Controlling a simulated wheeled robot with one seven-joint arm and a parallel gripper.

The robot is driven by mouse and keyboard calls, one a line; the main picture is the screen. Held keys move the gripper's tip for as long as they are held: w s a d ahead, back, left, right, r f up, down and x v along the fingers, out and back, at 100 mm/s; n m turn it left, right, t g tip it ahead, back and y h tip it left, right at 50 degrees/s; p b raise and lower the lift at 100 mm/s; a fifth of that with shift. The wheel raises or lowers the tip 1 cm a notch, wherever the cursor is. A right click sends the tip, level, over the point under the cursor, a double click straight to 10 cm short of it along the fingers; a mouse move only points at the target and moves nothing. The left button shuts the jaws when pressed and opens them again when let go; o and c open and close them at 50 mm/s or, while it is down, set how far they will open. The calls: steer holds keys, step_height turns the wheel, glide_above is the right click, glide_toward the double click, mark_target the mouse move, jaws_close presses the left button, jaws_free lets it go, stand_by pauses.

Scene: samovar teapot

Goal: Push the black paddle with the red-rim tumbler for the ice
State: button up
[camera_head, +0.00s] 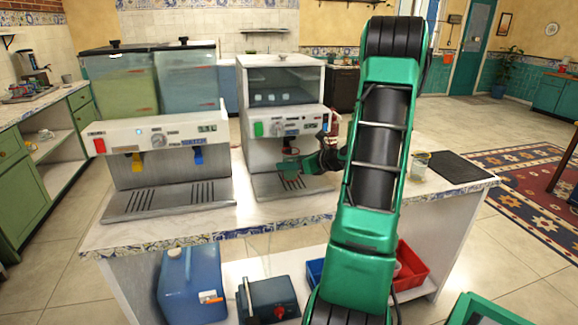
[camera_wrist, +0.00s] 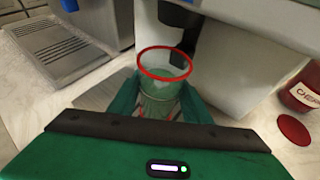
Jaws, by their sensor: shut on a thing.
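My gripper (camera_wrist: 160,108) is shut on the clear tumbler with the red rim (camera_wrist: 165,63), a green finger on either side of it. The tumbler looks roughly upright, under the outlet of the ice machine (camera_head: 280,120). The black paddle (camera_wrist: 184,52) shows just behind the tumbler's rim in the wrist view. I cannot tell whether the rim touches it. In the head view my gripper (camera_head: 291,164) is small in front of the ice machine, above its drip grate. The tumbler's contents are not clear.
A drink dispenser (camera_head: 155,150) with yellow and blue levers stands left of the ice machine. In the wrist view a red labelled jar (camera_wrist: 304,88) and a red lid (camera_wrist: 294,129) are at the right. A glass (camera_head: 419,165) and a black mat (camera_head: 456,167) are on the counter's right.

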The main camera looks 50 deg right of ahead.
steer(key=shift+w+d, duration=0.3)
steer(key=shift+w, duration=0.25)
steer(key=shift+s, duration=0.1)
steer(key=shift+s+a, duration=0.45)
steer(key=shift+s, duration=0.25)
steer(key=shift+s+a, duration=0.4)
steer(key=shift+s, duration=0.25)
steer(key=shift+s+a, duration=0.45)
steer(key=shift+s, duration=0.25)
steer(key=shift+s+a, duration=0.85)
steer(key=shift+s, duration=0.55)
steer(key=shift+s+a, duration=0.9)
steer(key=shift+s, duration=0.5)
steer(key=shift+s+a, duration=0.85)
steer(key=shift+s, duration=0.55)
steer(key=shift+s+r, duration=0.15)
steer(key=shift+r, duration=0.05)
steer(key=shift+w+d, duration=1.15)
steer(key=shift+w, duration=0.75)
steer(key=shift+w+d, duration=1.1)
steer(key=shift+w, duration=0.85)
steer(key=shift+w+d, duration=1.15)
steer(key=shift+w, duration=0.75)
